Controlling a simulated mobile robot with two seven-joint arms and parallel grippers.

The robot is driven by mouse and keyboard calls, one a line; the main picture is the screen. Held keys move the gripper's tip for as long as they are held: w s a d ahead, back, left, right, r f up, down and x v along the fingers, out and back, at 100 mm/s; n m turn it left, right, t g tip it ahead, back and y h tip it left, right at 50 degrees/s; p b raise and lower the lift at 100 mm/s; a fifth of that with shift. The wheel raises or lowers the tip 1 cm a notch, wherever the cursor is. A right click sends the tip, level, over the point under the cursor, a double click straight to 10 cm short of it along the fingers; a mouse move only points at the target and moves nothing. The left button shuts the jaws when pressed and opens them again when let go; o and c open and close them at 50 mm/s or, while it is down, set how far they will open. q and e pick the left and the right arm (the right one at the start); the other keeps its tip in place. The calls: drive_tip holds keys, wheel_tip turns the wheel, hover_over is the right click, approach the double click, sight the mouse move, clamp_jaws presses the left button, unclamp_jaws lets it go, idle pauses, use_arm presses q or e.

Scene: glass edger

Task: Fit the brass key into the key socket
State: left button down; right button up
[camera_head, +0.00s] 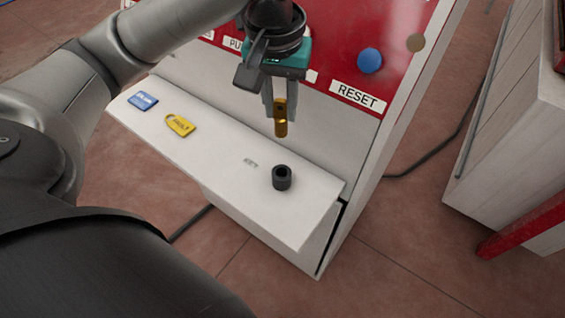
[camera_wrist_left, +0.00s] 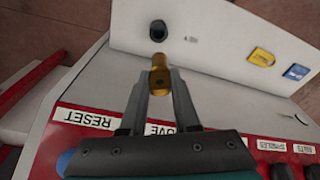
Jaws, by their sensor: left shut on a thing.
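The brass key (camera_head: 280,125) is a short gold cylinder, held upright in my left gripper (camera_head: 279,104), which is shut on its upper part. It also shows in the left wrist view (camera_wrist_left: 160,74) between the two fingertips (camera_wrist_left: 160,84). The key socket (camera_head: 282,178) is a black round cup on the white shelf, beside a printed label. The key's lower end is above and apart from the socket in the head view. In the left wrist view the socket (camera_wrist_left: 158,31) lies just beyond the key. My right gripper is not in view.
A yellow padlock (camera_head: 180,125) and a blue tag (camera_head: 143,101) lie on the shelf (camera_head: 230,190) to the left. Behind stands a red panel with a blue button (camera_head: 369,60) and a RESET label (camera_head: 357,96). The shelf around the socket is clear.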

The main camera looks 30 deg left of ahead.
use_arm(q)
wheel_tip(320, 180, down, 15)
drive_tip(key=b, duration=0.3)
drive_tip(key=shift+f, duration=0.15)
drive_tip(key=c, duration=0.6)
unclamp_jaws()
drive_tip(key=shift+f, duration=0.1)
drive_tip(key=shift+c, duration=0.2)
